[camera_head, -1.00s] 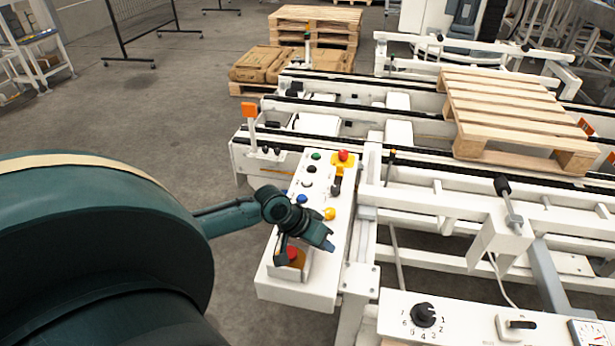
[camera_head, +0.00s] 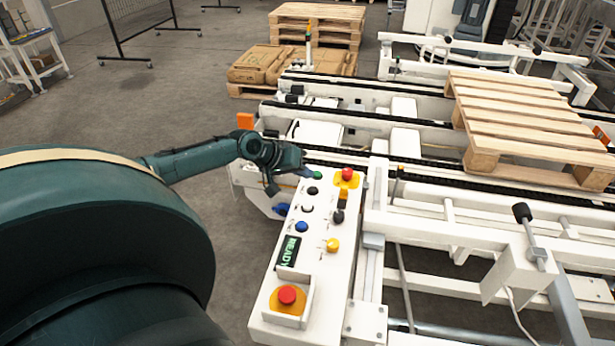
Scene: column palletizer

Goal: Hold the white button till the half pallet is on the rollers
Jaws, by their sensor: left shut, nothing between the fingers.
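The white button (camera_head: 307,209) is on the sloped white control panel (camera_head: 320,262), between a black button and a blue one. My left gripper (camera_head: 303,171) is shut and empty, over the far end of the panel close to the green button (camera_head: 317,176). It is apart from the white button, which is in plain view. A wooden pallet (camera_head: 525,120) lies flat on the conveyor (camera_head: 420,165) at the right; what bears it underneath is mostly hidden. My right gripper is out of view.
Stacked pallets (camera_head: 318,22) and brown boxes (camera_head: 290,63) stand behind.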

